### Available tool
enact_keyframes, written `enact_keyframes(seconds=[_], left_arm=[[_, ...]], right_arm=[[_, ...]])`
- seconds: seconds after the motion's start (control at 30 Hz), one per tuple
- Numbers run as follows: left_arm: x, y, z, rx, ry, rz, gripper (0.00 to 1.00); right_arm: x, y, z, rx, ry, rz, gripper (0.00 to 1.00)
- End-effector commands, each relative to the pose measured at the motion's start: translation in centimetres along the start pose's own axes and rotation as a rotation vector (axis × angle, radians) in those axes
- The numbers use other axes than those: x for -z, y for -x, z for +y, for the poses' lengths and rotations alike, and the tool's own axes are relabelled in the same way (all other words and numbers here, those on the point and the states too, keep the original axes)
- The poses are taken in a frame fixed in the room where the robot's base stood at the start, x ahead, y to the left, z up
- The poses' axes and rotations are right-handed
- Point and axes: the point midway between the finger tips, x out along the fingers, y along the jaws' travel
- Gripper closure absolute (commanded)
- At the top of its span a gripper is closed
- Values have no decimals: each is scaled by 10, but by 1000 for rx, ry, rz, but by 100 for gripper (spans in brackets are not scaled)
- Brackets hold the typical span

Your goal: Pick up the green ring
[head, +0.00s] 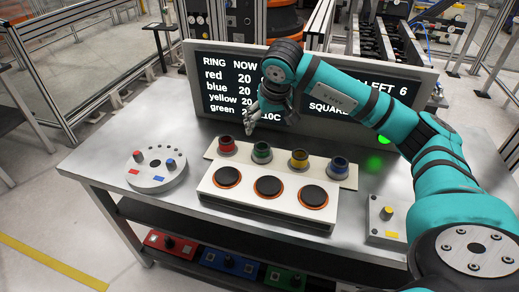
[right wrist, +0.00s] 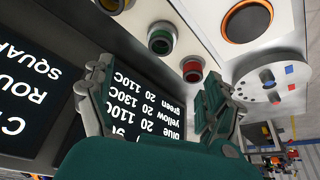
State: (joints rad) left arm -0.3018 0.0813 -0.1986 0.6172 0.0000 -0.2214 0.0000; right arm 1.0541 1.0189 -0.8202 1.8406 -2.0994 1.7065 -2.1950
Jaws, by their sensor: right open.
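The green ring (head: 262,152) sits in the back row on a pale strip, between the red ring (head: 227,145) and the yellow ring (head: 299,158). My right gripper (head: 257,121) hangs in front of the display, above and slightly behind the green ring, apart from it. In the right wrist view, my right gripper (right wrist: 157,70) is open with nothing between its fingers. The green ring (right wrist: 162,38) shows there beyond the fingertips, with the red ring (right wrist: 192,72) beside it. My left gripper is not in view.
A blue ring (head: 338,167) ends the row at right. A block with three black round pads (head: 268,187) stands in front. A round grey fixture (head: 155,172) is at left, a small box (head: 387,218) at right. The display (head: 315,70) stands close behind.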

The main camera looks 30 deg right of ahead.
Motion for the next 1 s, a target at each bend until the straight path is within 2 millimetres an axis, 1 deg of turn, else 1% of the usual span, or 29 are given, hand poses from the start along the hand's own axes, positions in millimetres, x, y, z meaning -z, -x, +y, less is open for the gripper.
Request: enact_keyframes(seconds=[0.2, 0.4, 0.5, 0.67, 0.77, 0.9, 1.0], left_arm=[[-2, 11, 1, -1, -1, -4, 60], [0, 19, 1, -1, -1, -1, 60], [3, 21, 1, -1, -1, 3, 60], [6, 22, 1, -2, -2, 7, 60], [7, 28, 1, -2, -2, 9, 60], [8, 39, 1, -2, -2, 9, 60], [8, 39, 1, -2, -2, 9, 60]], right_arm=[[-2, -47, -1, 0, 0, -9, 12], [-2, -88, -2, 3, 0, -7, 12], [-2, -102, -2, 4, 0, -6, 12], [-2, -112, -2, 5, 0, -4, 12], [-1, -120, -3, 5, 0, -6, 12], [-1, -141, -3, 5, -2, -9, 12], [-1, -156, -3, 5, -2, -6, 12]])
